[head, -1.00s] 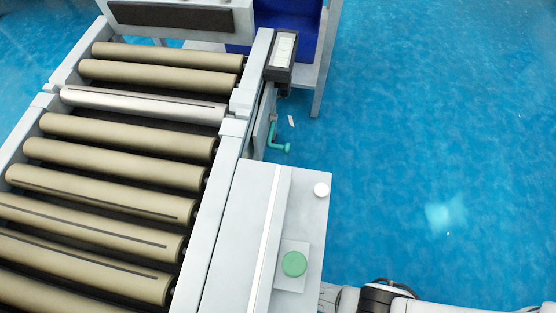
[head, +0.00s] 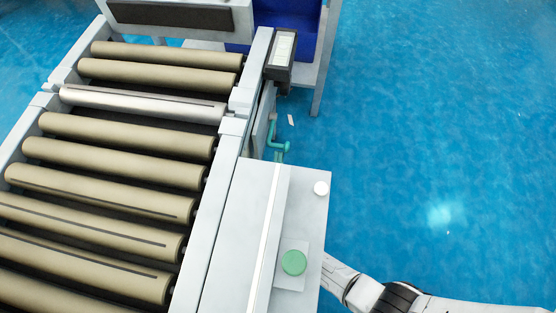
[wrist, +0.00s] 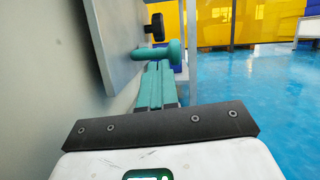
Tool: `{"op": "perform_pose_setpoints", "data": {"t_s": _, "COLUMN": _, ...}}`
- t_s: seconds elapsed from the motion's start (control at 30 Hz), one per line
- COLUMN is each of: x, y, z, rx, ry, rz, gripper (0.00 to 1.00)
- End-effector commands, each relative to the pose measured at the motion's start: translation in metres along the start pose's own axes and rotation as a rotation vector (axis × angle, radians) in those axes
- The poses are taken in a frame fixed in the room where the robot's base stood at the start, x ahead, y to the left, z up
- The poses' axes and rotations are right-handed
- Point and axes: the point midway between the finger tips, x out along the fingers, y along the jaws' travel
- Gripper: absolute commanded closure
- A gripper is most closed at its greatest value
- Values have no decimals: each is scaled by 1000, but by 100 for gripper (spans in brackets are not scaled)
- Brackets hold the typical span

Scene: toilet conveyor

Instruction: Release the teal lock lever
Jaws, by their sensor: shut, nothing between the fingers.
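The teal lock lever (head: 279,146) is on the side of the conveyor frame, just beyond the grey control box. In the wrist view the lever (wrist: 157,53) sticks out sideways from a grey plate and ends in a rounded knob. My gripper (wrist: 160,64) has teal fingers that are shut and empty. Their tips point forward at the lever and sit just below it in the picture; I cannot tell whether they touch. In the head view the grey box hides most of my gripper, with a bit of teal showing just below the lever.
Conveyor rollers (head: 110,165) fill the left. A black knob (wrist: 157,28) sits behind the lever. Blue floor (head: 440,120) to the right is clear.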

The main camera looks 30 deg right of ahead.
Motion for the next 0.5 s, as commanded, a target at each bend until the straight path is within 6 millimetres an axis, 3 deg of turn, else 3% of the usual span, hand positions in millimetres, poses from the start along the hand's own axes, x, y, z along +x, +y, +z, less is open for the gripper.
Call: {"op": "perform_pose_setpoints", "data": {"t_s": 0.5, "x": 4, "y": -1, "z": 11, "rx": 5, "ry": 61, "rz": 2, "gripper": 100}}
